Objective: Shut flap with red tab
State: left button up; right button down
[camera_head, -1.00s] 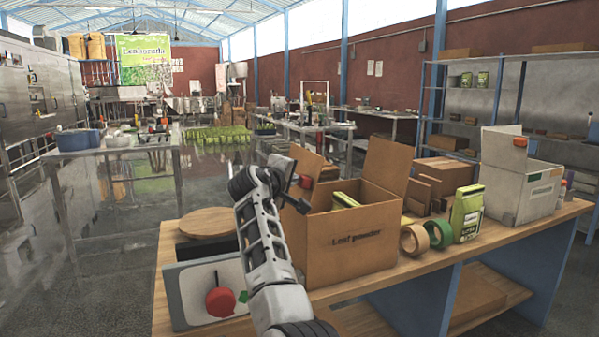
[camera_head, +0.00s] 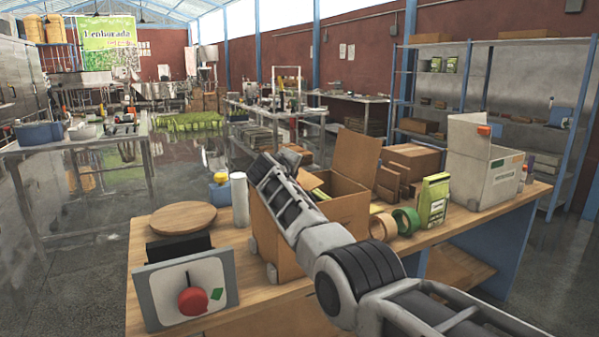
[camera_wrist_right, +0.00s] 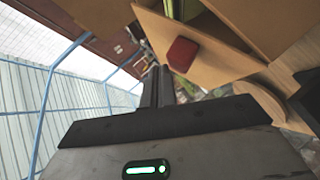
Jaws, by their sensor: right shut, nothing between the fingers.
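The open brown cardboard box (camera_head: 345,208) stands on the wooden table with green packs (camera_head: 320,194) inside. Its far-right flap (camera_head: 357,156) stands up. In the wrist view the red tab (camera_wrist_right: 183,54) sits on a cardboard flap (camera_wrist_right: 205,50), to the right of my right gripper's fingers. In the head view my right arm hides that flap and tab. My right gripper (camera_wrist_right: 161,84) is shut and empty, close to the flap; I cannot tell whether it touches. In the head view it (camera_head: 287,157) is at the box's far-left upper side. My left gripper is out of view.
A white cylinder (camera_head: 240,199) stands close by. Tape rolls (camera_head: 406,221), a green pouch (camera_head: 433,200) and a grey-white box with an orange tab (camera_head: 485,165) are right.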

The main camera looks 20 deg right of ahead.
aim_at(306, 179)
jog(key=shift+w+d+f+b, duration=0.1)
jog(key=shift+d+f+b, duration=0.35)
jog(key=shift+d+f, duration=0.75)
jog(key=shift+d, duration=0.1)
jog(key=shift+r, duration=0.1)
jog(key=shift+r, duration=0.15)
jog(key=shift+r+p, duration=0.6)
jog(key=shift+p, duration=0.1)
